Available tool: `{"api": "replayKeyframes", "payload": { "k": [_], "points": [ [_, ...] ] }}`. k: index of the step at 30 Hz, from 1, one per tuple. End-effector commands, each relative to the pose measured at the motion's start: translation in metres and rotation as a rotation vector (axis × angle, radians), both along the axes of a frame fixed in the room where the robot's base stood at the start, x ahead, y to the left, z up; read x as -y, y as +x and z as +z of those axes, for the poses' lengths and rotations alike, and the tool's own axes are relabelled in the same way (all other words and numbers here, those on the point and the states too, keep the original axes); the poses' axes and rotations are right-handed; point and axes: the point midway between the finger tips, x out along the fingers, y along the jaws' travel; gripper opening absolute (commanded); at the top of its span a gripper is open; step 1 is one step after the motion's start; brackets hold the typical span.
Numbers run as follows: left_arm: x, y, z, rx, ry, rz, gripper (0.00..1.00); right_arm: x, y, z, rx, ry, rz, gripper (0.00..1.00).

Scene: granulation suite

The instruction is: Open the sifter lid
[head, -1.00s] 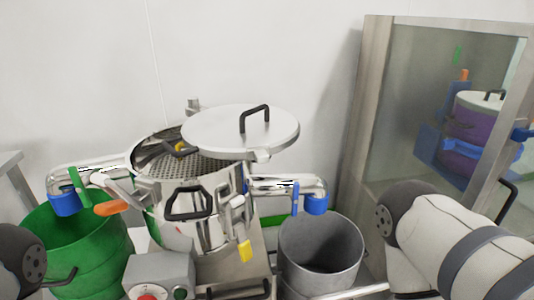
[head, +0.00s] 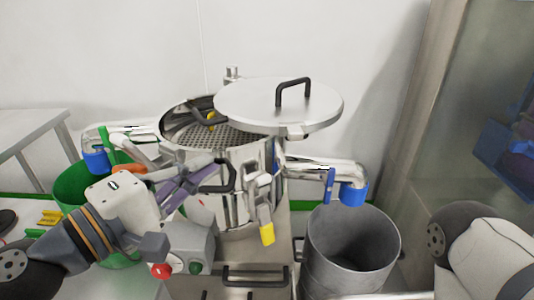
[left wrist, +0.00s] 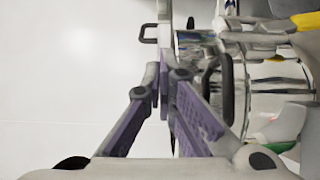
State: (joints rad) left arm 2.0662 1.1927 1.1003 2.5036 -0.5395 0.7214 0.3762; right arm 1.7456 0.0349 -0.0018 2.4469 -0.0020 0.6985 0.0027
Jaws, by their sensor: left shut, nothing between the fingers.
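The sifter (head: 228,207) is a shiny steel drum in the middle of the head view. Its round steel lid (head: 250,103), with a black handle (head: 293,92) on top, sits offset to the right, and the perforated mesh (head: 215,134) shows at the left. My left gripper (head: 212,166) is shut and empty, with purple fingers in front of the drum's left side, near a black side handle (head: 218,178). In the left wrist view its fingertips (left wrist: 165,62) are together beside that handle (left wrist: 222,88). Whether they touch the drum is unclear. My right gripper is out of view.
A grey bin (head: 350,262) stands at the front right and a green bin (head: 72,187) at the left, partly behind my left arm. A control box (head: 197,240) with red and green buttons is in front. A glass-fronted cabinet (head: 415,110) stands at the right.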

Motion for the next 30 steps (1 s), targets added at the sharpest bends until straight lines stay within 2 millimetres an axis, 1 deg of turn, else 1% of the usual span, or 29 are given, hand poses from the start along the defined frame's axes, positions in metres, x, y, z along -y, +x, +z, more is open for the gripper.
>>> {"api": "replayKeyframes", "payload": {
  "k": [5, 15, 18, 21, 25, 30],
  "points": [
    [0.018, 0.022, 0.001, 0.003, 0.000, -0.003, 0.00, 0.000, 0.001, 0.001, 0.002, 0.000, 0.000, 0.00],
    [0.062, 0.081, 0.000, 0.000, 0.000, -0.001, 0.00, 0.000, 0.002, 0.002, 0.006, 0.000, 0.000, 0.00],
    [0.081, 0.080, 0.003, 0.001, 0.001, -0.004, 0.00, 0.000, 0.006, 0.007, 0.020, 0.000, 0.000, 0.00],
    [0.092, 0.082, 0.002, 0.001, 0.001, -0.003, 0.00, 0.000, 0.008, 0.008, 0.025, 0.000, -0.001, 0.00],
    [0.098, 0.083, 0.001, -0.001, 0.001, -0.001, 0.00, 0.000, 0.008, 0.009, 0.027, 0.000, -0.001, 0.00],
    [0.099, 0.084, 0.000, -0.002, 0.001, 0.000, 0.00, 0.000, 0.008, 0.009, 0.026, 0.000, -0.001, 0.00]
  ]
}}
